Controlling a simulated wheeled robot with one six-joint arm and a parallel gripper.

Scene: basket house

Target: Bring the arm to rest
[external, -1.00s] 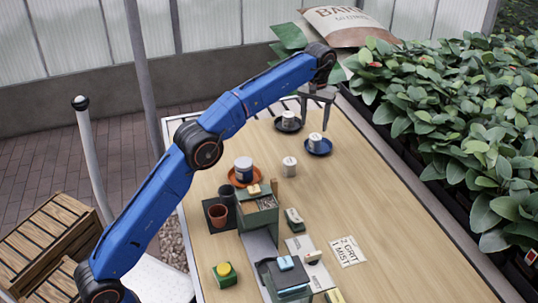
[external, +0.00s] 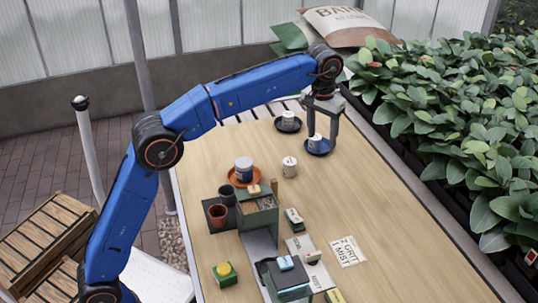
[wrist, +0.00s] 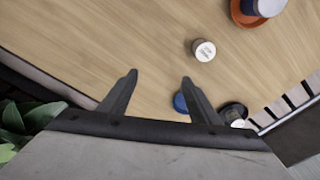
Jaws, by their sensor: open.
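My gripper (external: 322,141) is open and empty at the far end of the wooden table (external: 385,232), pointing down. In the external view its fingers overlap the cup (external: 315,141) on the blue saucer (external: 322,151); I cannot tell the exact height gap. In the wrist view the two spread fingers of my gripper (wrist: 158,76) have bare wood between them. The blue saucer (wrist: 180,103) is partly hidden behind the right finger there. My blue arm reaches from the lower left over the table with its elbow bent.
A white cup (external: 289,167) stands alone, near a tin on an orange saucer (external: 233,178). A cup on a dark saucer (external: 288,128) stands behind. Pots, a green box (external: 262,218) and a card (external: 348,251) lie nearer. Leafy plants (external: 450,120) line the right edge.

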